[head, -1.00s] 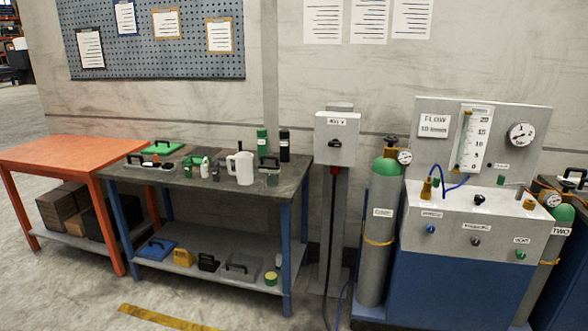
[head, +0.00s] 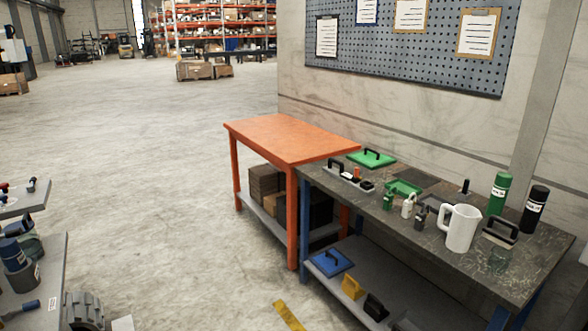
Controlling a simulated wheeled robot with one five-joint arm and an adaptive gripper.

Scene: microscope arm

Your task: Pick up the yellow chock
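The yellow chock (head: 352,287) sits on the lower shelf of the dark-topped workbench in the head view. It is a small wedge-like block. It stands between a blue flat item with a handle (head: 331,262) on its left and a black chock-like block (head: 375,307) on its right. My gripper is not in view, so its state does not show.
The workbench top (head: 450,243) holds a white jug (head: 461,228), bottles and green trays. An orange table (head: 290,138) adjoins it on the left. Shelves with tools (head: 30,285) stand at the lower left. Open concrete floor (head: 160,170) lies between.

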